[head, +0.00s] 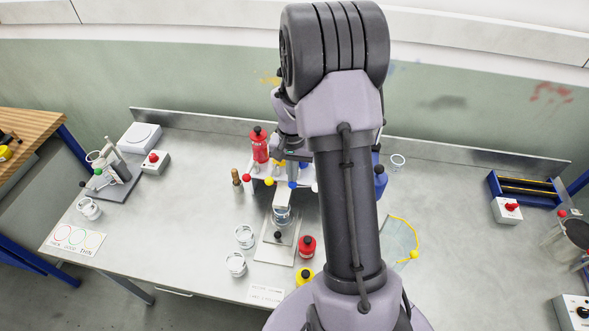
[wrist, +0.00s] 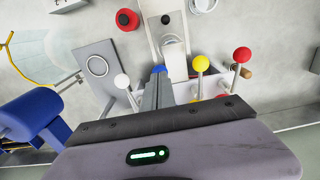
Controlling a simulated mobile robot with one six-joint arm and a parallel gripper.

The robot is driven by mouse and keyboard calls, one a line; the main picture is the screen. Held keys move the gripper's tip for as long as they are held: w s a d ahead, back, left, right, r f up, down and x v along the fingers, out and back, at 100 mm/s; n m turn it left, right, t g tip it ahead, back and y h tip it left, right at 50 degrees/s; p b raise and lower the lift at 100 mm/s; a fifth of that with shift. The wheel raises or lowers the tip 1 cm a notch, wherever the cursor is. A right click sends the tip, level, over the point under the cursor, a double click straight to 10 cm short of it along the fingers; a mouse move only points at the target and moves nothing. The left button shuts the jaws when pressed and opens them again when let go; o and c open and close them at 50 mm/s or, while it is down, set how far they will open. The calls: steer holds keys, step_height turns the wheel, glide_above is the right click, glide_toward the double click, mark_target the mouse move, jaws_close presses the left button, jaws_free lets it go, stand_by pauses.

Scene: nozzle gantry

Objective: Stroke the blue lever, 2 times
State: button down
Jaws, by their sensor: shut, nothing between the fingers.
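The blue lever knob (head: 292,185) is in a row of lever knobs on the gantry, between the yellow and white ones. In the wrist view the blue knob (wrist: 159,69) shows just past the fingertips, which partly hide it. My gripper (wrist: 158,82) is shut with nothing between its fingers and is very close to the blue knob. I cannot tell whether they touch. In the head view my gripper (head: 296,158) is partly hidden by my arm.
The yellow knob (wrist: 201,62) and white knob (wrist: 121,80) stand close on either side, with the red knob (wrist: 242,55) farther right. A jar (head: 282,214) sits below the nozzle. Red (head: 307,246) and yellow (head: 304,277) bottles stand in front.

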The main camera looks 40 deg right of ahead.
mark_target(293, 185)
steer(key=shift+r, duration=0.55)
steer(key=shift+f, duration=0.15)
steer(key=shift+f, duration=0.15)
steer(key=shift+f+b, duration=2.7)
steer(key=shift+f, duration=0.3)
steer(key=shift+r, duration=0.25)
step_height(293, 185, up, 6)
steer(key=p, duration=0.4)
